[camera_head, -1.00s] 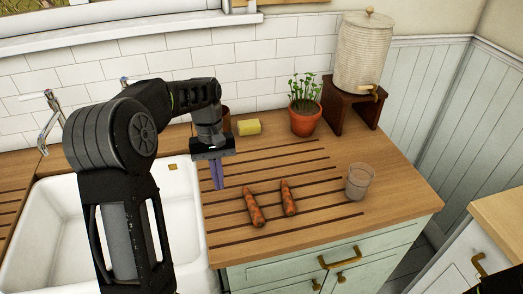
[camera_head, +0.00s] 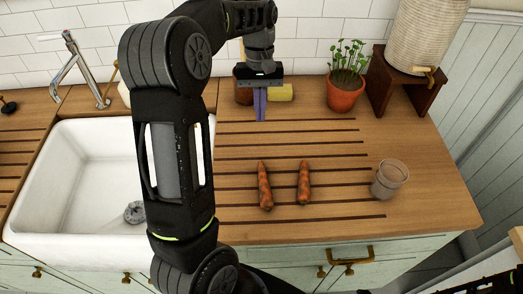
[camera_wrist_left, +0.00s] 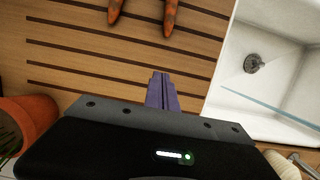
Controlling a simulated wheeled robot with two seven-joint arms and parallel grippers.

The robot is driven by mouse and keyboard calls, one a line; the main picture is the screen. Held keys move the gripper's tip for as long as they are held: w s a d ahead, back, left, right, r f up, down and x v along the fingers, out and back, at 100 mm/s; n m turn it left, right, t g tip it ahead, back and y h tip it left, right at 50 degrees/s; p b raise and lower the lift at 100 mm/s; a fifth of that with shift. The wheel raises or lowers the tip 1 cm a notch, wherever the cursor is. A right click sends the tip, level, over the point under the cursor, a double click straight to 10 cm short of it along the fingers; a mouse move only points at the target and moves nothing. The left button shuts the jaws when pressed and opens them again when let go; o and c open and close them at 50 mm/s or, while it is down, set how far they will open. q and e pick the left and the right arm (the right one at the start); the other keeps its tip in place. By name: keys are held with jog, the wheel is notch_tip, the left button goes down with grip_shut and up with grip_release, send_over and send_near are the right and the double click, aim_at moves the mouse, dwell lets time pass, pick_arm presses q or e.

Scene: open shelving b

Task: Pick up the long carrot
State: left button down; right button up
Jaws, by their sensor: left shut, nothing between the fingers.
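Two orange-brown carrots lie side by side on the grooved wooden counter in the head view. The left carrot (camera_head: 265,186) looks slightly longer than the right carrot (camera_head: 304,183). In the left wrist view the ends of both show at the top edge, one carrot (camera_wrist_left: 171,16) right of the other carrot (camera_wrist_left: 116,10). My left gripper (camera_head: 260,106) points down behind the carrots, apart from them, with its purple fingers together and empty. The fingers also show in the left wrist view (camera_wrist_left: 161,92). My right gripper is not in view.
A glass (camera_head: 389,180) stands right of the carrots. A potted plant (camera_head: 346,92), a yellow sponge (camera_head: 281,92) and a dispenser on a wooden stand (camera_head: 404,88) are at the back. A white sink (camera_head: 75,180) lies left. The counter around the carrots is clear.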

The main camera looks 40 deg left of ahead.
pick_arm(q)
jog(key=b, duration=0.4)
send_near(261, 159)
jog(key=shift+w+a+f, duration=0.85)
jog(key=shift+w+a, duration=0.15)
jog(key=shift+w, duration=0.1)
jog(key=p+x, duration=0.1)
jog(key=x, duration=0.3)
jog(key=shift+s+f+p, duration=0.1)
jog(key=shift+p, duration=0.25)
jog(key=s+d, duration=0.1)
jog(key=s+d+p, duration=0.1)
jog(key=shift+s+d+f, duration=0.1)
jog(key=shift+s, duration=0.15)
jog(key=shift+s+d+f, duration=0.15)
jog(key=shift+s+d, duration=0.1)
